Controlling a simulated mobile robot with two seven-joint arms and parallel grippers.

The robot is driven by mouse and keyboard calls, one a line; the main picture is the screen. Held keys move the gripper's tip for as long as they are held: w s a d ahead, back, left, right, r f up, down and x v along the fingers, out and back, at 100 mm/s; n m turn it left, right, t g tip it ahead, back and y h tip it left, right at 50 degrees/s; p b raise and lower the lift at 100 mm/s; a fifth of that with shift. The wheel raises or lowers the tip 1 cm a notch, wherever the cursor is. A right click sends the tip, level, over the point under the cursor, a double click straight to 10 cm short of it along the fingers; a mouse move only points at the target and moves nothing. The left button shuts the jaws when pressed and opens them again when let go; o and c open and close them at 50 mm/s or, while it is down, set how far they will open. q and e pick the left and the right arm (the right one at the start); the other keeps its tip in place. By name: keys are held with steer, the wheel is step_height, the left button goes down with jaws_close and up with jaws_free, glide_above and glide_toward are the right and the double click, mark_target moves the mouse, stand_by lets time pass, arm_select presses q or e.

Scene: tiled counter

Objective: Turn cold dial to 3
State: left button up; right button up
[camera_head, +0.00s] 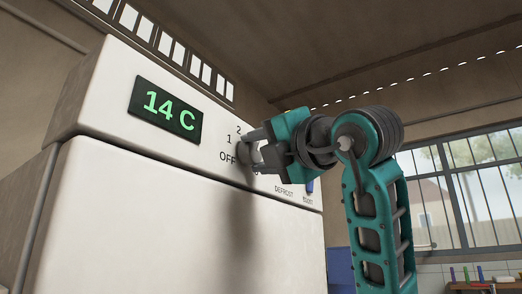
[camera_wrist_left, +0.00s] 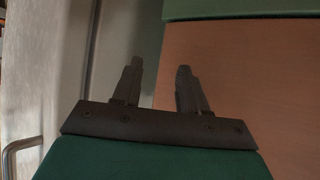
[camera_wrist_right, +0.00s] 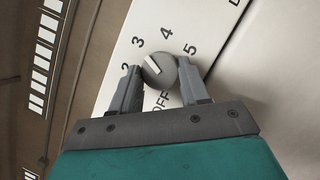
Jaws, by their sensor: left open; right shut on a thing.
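The cold dial (camera_wrist_right: 159,70) is a round grey knob on a white front panel, with 2, 3, 4, 5 and OFF printed around it. Its white mark seems to point between 2 and 3. My right gripper (camera_wrist_right: 158,85) is shut on the dial, one finger on each side of it. In the head view my right gripper (camera_head: 251,147) covers most of the dial and some numbers. The green display (camera_head: 168,106) reads 14 C. My left gripper (camera_wrist_left: 157,80) is open and empty in the left wrist view, away from the dial.
The words DEFROST (camera_head: 284,191) and BOOST (camera_head: 308,199) are printed right of the dial, with a small blue part (camera_head: 310,185) above BOOST. A barred window (camera_head: 460,185) is at the right. A metal handle (camera_wrist_left: 20,146) shows in the left wrist view.

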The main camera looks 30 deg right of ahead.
steer(key=shift+a+f, duration=0.1)
steer(key=shift+f, duration=0.05)
steer(key=o, duration=1)
steer(key=shift+o, duration=0.2)
steer(key=shift+s, duration=0.1)
arm_select(q)
steer(key=shift+w+d+b, duration=0.35)
steer(key=shift+d+b, duration=0.1)
steer(key=shift+b, duration=0.35)
arm_select(e)
steer(key=v, duration=1.2)
steer(key=shift+s, duration=0.3)
arm_select(q)
steer(key=shift+s+f, duration=0.2)
steer(key=shift+f, duration=0.1)
